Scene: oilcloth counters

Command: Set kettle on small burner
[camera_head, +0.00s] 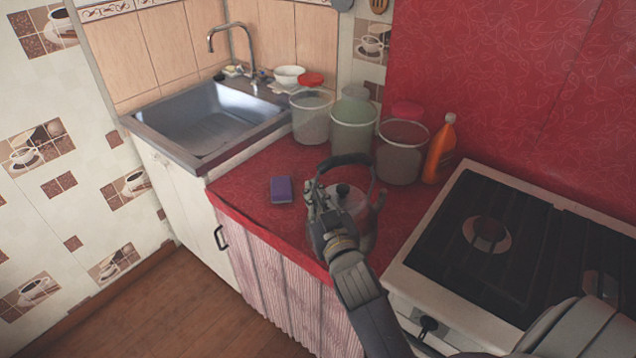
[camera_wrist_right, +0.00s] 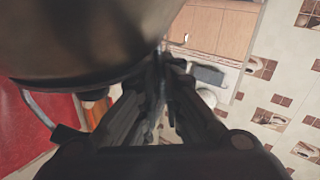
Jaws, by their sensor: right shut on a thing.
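The metal kettle (camera_head: 354,205), with a dark arched handle and black lid knob, is over the red counter left of the stove. My right gripper (camera_head: 322,194) is shut on the handle at its near left side. In the right wrist view the kettle body (camera_wrist_right: 90,40) fills the upper left, close to the closed fingers (camera_wrist_right: 165,75). I cannot tell whether the kettle's base touches the counter; my arm hides its lower part. On the stove, one round burner (camera_head: 487,234) is bare; another (camera_head: 604,286) is at the right edge. My left gripper is out of view.
Several lidded jars, such as a green-topped one (camera_head: 354,128), and an orange bottle (camera_head: 440,150) stand behind the kettle. A purple sponge (camera_head: 282,190) lies to its left on the counter (camera_head: 245,180). The white stove rim (camera_head: 440,200) borders the dark cooktop. A sink (camera_head: 205,120) is at left.

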